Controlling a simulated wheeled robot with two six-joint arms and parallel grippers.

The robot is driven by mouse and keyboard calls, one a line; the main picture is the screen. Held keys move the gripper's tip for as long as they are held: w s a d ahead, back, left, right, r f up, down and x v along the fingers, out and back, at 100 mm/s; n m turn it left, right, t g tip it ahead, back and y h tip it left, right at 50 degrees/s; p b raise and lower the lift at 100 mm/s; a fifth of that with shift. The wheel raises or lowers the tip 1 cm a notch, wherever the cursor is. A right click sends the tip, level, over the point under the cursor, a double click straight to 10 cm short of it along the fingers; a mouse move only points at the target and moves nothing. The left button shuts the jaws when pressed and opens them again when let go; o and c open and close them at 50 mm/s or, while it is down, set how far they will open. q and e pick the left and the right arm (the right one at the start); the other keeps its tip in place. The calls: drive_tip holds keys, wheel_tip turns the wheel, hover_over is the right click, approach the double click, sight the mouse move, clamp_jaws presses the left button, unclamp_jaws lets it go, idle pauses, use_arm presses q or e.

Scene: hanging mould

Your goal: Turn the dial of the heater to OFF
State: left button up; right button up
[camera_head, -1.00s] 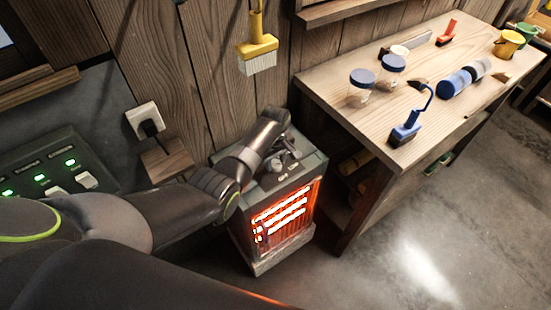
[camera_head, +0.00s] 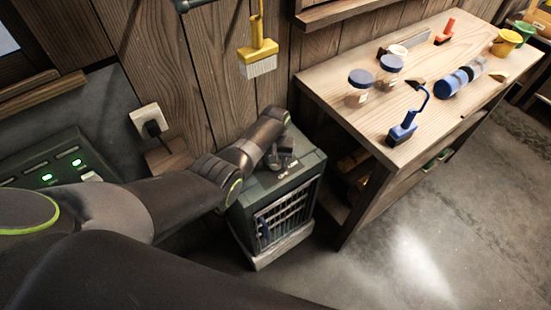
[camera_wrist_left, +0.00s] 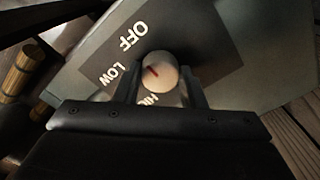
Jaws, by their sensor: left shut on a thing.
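The heater (camera_head: 268,205) stands on the floor beside the workbench, its front grille dark. In the left wrist view its dial (camera_wrist_left: 159,72) is a pale round knob with a short red mark. The dark panel (camera_wrist_left: 205,55) around it carries the words OFF, LOW and a partly hidden third word. The red mark points to the picture's upper left, roughly between LOW and OFF; I cannot tell exactly which. My left gripper (camera_head: 281,160) is over the heater's top, its fingers shut on the dial from both sides. In the head view the gripper hides the dial. My right gripper is not seen.
The wooden workbench (camera_head: 330,85) right of the heater holds blue-lidded jars (camera_head: 360,80), a blue brush (camera_head: 404,128) and other tools. A yellow brush (camera_head: 258,55) hangs on the wall. A wall plug (camera_head: 150,122) is left of the heater. Floor in front is clear.

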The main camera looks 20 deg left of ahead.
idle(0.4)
use_arm(q)
drive_tip(key=o, duration=1)
wheel_tip(320, 180, up, 12)
drive_tip(key=p, duration=0.2)
idle(0.5)
